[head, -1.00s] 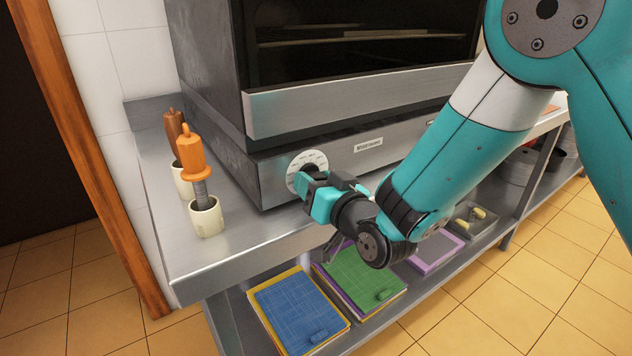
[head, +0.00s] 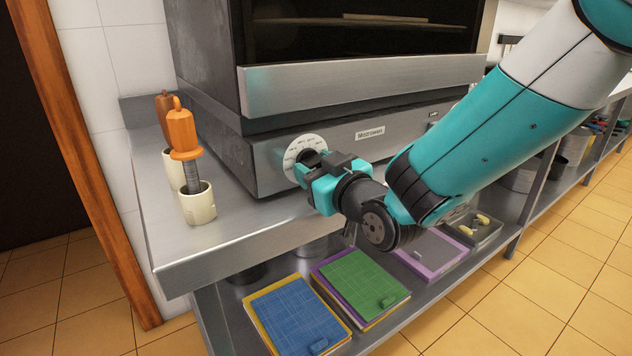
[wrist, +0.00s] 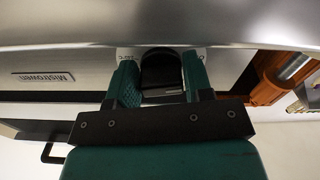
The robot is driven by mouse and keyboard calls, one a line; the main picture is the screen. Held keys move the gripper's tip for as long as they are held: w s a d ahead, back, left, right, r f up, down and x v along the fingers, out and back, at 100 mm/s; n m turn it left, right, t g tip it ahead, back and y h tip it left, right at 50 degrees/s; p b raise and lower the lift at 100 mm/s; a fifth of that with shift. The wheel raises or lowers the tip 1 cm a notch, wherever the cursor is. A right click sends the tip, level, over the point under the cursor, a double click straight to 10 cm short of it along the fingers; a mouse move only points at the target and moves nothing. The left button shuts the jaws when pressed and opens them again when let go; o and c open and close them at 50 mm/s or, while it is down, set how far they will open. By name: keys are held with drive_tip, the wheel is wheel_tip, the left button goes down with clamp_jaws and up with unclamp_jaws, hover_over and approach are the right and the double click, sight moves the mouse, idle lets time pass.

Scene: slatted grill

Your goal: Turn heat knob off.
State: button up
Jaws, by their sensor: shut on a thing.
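The heat knob (wrist: 160,70) is dark and sits between my gripper's two fingers in the wrist view. Its round white dial plate (head: 300,150) shows on the left of the oven's lower front panel in the head view. My gripper (head: 316,166) is at the dial, shut on the knob; it also shows in the wrist view (wrist: 160,80). In the head view the fingers hide most of the knob, and its pointer setting cannot be read.
The oven (head: 350,85) stands on a steel counter (head: 180,245). Two orange-handled tools in cream pots (head: 198,207) stand left of the oven. Blue (head: 298,315) and green (head: 360,282) boards lie on the shelf below. Floor in front is clear.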

drive_tip(key=shift+n+b, duration=0.35)
drive_tip(key=shift+n, duration=0.15)
drive_tip(key=o, duration=0.8)
drive_tip(key=shift+o, duration=0.2)
drive_tip(key=b+v, duration=1.3)
drive_tip(key=v, duration=0.4)
drive_tip(key=shift+d+b, duration=0.25)
drive_tip(key=shift+b, duration=0.1)
drive_tip(key=shift+s, duration=0.15)
